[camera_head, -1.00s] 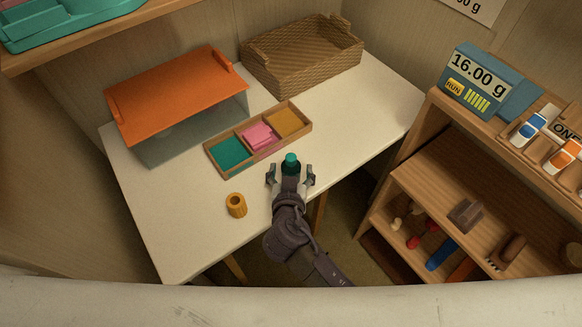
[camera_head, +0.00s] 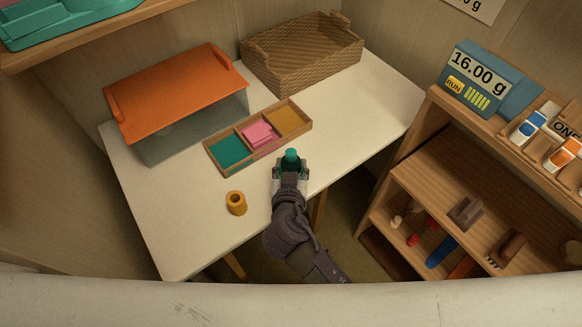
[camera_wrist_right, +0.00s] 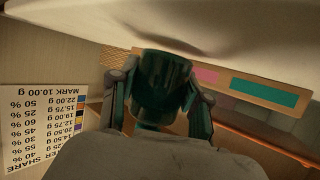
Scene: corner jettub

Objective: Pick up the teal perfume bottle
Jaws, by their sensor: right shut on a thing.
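The teal perfume bottle (camera_head: 291,156) stands at the front right part of the white table, just in front of the sectioned wooden tray. My right gripper (camera_head: 290,170) is shut on it, with a finger on each side. In the right wrist view the bottle (camera_wrist_right: 161,85) looks dark green and sits between the fingers of my right gripper (camera_wrist_right: 160,100). I cannot tell whether its base touches the table, as the gripper hides its lower part. My left gripper is not in view.
The wooden tray (camera_head: 210,157) holds teal, pink and ochre pieces. An orange-lidded clear box (camera_head: 175,90) and a wicker basket (camera_head: 300,55) are behind. A wooden shelf (camera_head: 480,190) with a scale (camera_head: 480,80) stands right.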

